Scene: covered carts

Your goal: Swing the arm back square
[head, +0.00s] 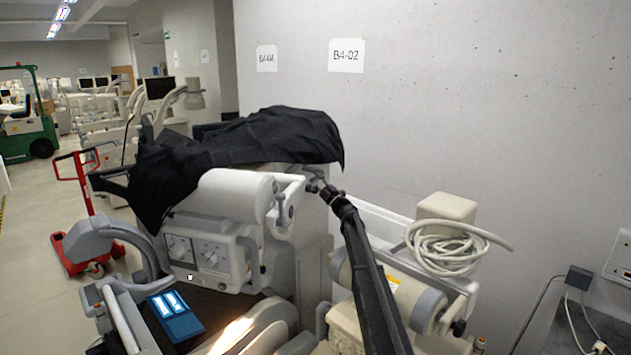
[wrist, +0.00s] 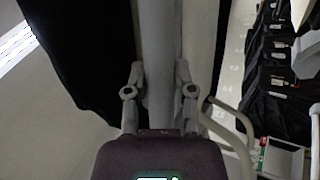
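The grey-white arm (head: 236,194) of a covered cart shows in the head view as a thick horizontal cylinder with a pale bracket at its right end. A black cover (head: 255,145) lies draped over it and behind it. My gripper (head: 314,186) is at the bracket end, reached by my dark arm from below right. In the wrist view my gripper (wrist: 160,72) has one finger on each side of a long grey bar, which looks to be this arm (wrist: 158,30). The fingers are partly closed and appear to touch its sides. The exact contact is hidden in the head view.
The control panel (head: 205,255) is below the arm. A coiled pale hose (head: 447,250) and a beige box (head: 446,207) stand right. The wall (head: 450,100) is close behind. A red pallet jack (head: 75,250) stands left on open floor (head: 28,225).

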